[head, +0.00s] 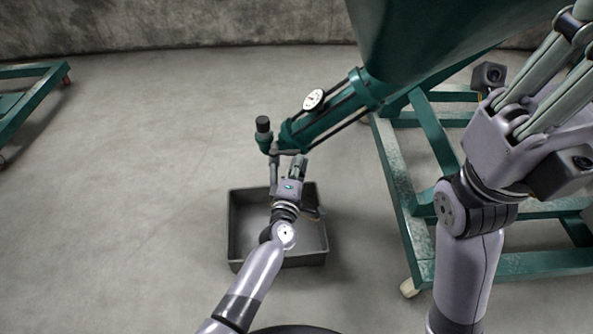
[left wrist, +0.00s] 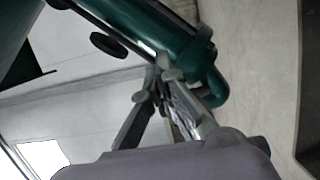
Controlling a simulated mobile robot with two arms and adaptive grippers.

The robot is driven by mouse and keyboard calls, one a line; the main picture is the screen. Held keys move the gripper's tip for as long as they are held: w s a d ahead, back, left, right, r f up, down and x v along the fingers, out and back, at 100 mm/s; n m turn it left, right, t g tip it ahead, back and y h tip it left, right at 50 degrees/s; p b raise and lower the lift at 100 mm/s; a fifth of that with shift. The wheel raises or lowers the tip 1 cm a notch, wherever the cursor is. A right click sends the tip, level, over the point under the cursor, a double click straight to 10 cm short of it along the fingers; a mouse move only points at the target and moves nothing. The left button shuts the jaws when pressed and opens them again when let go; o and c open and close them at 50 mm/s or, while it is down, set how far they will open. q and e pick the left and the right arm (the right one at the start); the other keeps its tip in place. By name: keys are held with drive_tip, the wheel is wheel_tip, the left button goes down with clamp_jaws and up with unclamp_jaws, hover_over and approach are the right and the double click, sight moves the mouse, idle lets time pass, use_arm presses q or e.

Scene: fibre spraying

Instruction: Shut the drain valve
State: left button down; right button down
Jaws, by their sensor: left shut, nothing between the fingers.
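The drain valve sits at the lower end of a green outlet pipe (head: 330,112). A black-capped stem (head: 263,125) stands up at its left, and a short grey bar (head: 287,152) shows just under the pipe end. My left gripper (head: 299,160) is shut and empty, close below the pipe end. In the left wrist view its fingertips (left wrist: 165,72) are together, beside or in front of the green pipe end (left wrist: 198,55). I cannot tell whether they touch it. My right gripper (head: 582,45) is raised at the upper right; its tips are partly cut off.
A dark rectangular tray (head: 236,232) lies on the floor beneath my left wrist. The green hopper (head: 420,40) hangs above on a green wheeled frame (head: 408,215) at the right. Another green frame (head: 35,105) stands at far left. Floor between is clear.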

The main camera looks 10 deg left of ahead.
use_arm(q)
drive_tip(key=s+a, duration=0.1)
drive_tip(key=s, duration=1)
drive_tip(key=shift+s+a, duration=0.2)
drive_tip(key=shift+s, duration=0.2)
